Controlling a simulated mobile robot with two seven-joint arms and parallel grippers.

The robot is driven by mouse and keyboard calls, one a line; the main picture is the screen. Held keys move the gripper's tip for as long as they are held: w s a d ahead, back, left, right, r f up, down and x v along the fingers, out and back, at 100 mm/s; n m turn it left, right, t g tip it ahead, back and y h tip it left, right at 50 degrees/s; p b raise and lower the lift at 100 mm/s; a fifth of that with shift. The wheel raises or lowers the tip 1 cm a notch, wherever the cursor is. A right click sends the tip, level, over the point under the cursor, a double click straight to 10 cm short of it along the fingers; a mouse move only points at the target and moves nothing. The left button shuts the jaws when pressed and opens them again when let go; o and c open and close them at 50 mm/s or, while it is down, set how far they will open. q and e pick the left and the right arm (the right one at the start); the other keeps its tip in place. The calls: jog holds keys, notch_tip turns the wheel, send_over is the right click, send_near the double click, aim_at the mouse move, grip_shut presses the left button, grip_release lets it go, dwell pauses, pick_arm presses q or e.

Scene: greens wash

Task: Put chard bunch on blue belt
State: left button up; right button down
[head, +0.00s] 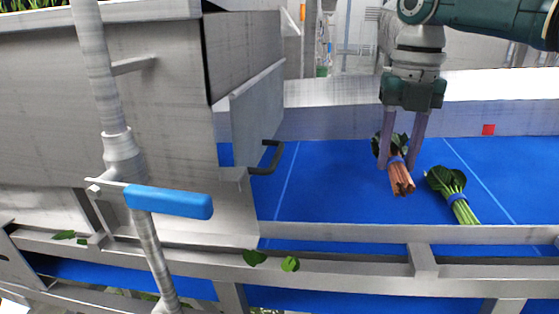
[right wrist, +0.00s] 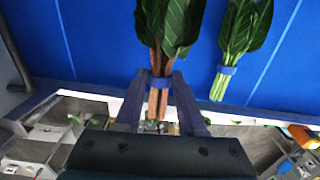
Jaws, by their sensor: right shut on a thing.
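My right gripper (head: 401,152) is shut on a chard bunch (head: 399,178) with reddish stems, dark green leaves and a blue band. The gripper and bunch are over the blue belt (head: 340,170); I cannot tell whether the bunch touches it. In the right wrist view the bunch (right wrist: 166,30) lies between the two fingers, leaves pointing away and stems towards the gripper. My left gripper is not in view.
Another bunch with green stems and a blue band (head: 455,193) lies on the belt just right of the held bunch. A metal rail (head: 340,235) runs along the belt's front. A metal housing with a black handle (head: 267,157) stands left. A blue lever (head: 168,201) is in front.

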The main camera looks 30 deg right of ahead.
aim_at(396, 157)
notch_tip(396, 157, down, 7)
jog(key=b, duration=0.5)
jog(key=shift+f, duration=0.1)
jog(key=shift+r, duration=0.2)
jog(key=shift+f, duration=0.2)
jog(key=c, duration=0.5)
grip_release()
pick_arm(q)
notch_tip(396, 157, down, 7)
pick_arm(e)
jog(key=shift+r, duration=0.1)
notch_tip(396, 157, up, 11)
jog(key=shift+w+r+b, duration=0.1)
jog(key=shift+b, duration=1)
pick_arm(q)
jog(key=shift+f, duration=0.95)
pick_arm(e)
jog(key=shift+r, duration=0.5)
